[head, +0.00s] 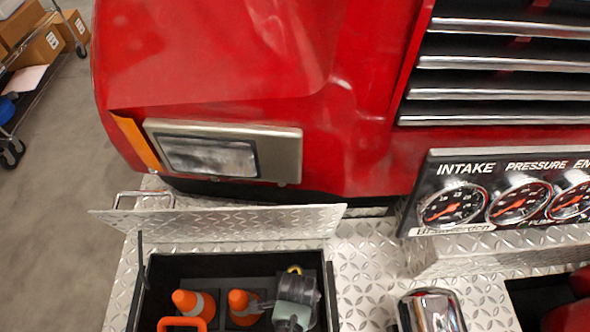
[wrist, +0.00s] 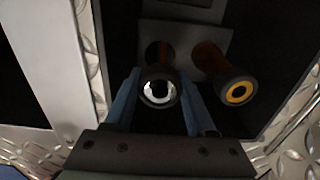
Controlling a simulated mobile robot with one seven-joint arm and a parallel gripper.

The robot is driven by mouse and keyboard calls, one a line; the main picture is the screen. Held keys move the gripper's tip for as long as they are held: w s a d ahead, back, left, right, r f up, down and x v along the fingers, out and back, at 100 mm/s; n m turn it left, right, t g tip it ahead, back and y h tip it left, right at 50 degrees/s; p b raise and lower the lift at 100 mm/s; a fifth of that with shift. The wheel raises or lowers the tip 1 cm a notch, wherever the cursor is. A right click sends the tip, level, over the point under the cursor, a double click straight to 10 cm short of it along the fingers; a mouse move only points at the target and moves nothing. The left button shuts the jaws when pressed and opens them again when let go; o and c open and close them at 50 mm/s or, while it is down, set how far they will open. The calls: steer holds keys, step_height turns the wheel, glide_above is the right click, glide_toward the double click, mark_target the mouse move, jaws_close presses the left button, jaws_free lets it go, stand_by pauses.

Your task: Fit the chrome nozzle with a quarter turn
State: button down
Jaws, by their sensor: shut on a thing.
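In the wrist view my gripper (wrist: 160,84) has its two blue fingers on either side of a dark-rimmed nozzle with a bright chrome centre (wrist: 158,93). It is shut on this nozzle. The nozzle stands at a dark round opening in a grey plate (wrist: 150,32); I cannot tell whether it is clear of it. A second nozzle, dark-rimmed with a yellow centre (wrist: 239,92), stands apart to the right.
A gauge panel (head: 445,178) and a chrome piece (head: 432,312) are to the right.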

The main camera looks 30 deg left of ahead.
steer(key=shift+r+p, duration=3.6)
steer(key=shift+r, duration=0.4)
steer(key=shift+f, duration=0.1)
